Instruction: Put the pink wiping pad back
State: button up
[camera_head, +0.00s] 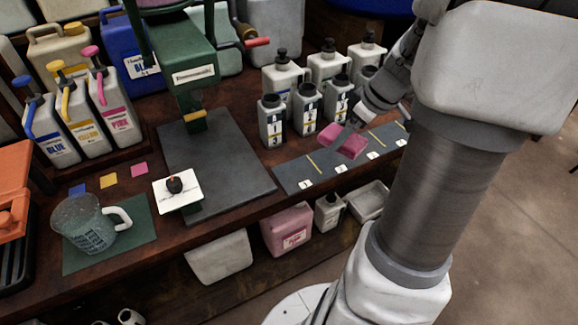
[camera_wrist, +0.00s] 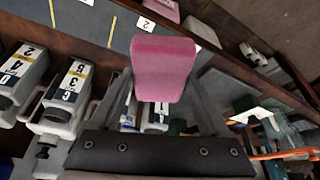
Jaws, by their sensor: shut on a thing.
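The pink wiping pad (camera_head: 350,146) is held between the fingers of my gripper (camera_head: 342,132), over the grey numbered strip at the right of the bench. In the wrist view the pink pad (camera_wrist: 163,66) fills the space between the fingertips of my gripper (camera_wrist: 163,92), which is shut on it. I cannot tell whether the pad's lower edge touches the strip.
The grey numbered strip (camera_head: 290,178) runs along the bench's front edge, with several grey bottles (camera_head: 271,122) behind it. A green machine (camera_head: 187,62) stands over a dark plate (camera_head: 235,165). A clear beaker (camera_head: 85,225) stands on a green mat at left. Jugs (camera_head: 112,108) stand behind.

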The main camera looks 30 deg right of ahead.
jog(key=b, duration=0.3)
send_over(290, 169)
jog(key=s, duration=0.2)
jog(key=f, duration=0.7)
jog(key=shift+w+d, duration=0.2)
jog(key=shift+d, duration=0.15)
jog(key=shift+a+f, duration=0.1)
jog(key=shift+f+b, duration=0.6)
jog(key=shift+f, duration=1.25)
jog(key=shift+f, duration=0.2)
jog(key=o, duration=1.2)
jog(key=shift+c, duration=0.2)
jog(key=shift+r, duration=0.1)
